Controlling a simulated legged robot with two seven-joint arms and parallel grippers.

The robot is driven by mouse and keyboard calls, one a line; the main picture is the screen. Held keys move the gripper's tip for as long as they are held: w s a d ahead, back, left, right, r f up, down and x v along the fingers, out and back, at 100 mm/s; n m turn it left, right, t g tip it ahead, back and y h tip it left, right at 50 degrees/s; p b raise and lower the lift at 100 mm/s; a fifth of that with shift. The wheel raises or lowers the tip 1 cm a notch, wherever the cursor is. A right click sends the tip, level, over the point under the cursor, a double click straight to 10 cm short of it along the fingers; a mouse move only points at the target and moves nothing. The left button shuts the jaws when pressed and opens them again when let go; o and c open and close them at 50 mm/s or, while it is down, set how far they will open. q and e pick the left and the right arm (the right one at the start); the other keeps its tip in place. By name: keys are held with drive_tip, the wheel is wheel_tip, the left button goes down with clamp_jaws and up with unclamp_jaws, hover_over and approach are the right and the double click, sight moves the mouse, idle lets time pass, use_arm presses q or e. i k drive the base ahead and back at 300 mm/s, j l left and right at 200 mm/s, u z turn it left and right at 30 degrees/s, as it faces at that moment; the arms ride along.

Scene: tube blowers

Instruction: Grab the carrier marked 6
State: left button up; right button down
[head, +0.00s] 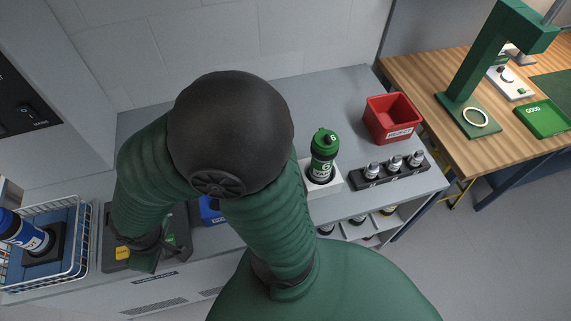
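The carrier marked 6 (322,168) is a bottle-shaped tube with a green cap and green band. It stands upright on a white square base on the grey counter, right of my raised arm. The number 6 shows on its cap and its side. One green arm of mine with a black elbow fills the middle and bends down to the left. Its wrist end is over a dark device (115,255) on the counter, well left of the carrier. My other gripper is not in view.
A red bin (392,118) and a black rack (385,176) with several small cylinders stand right of the carrier. A wooden table (425,75) with a green stand (478,85) is at the right.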

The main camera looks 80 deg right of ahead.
sight(319, 172)
drive_tip(key=z, duration=2.05)
drive_tip(key=k+l+z, duration=0.15)
drive_tip(key=k+l, duration=0.85)
drive_tip(key=l, duration=0.15)
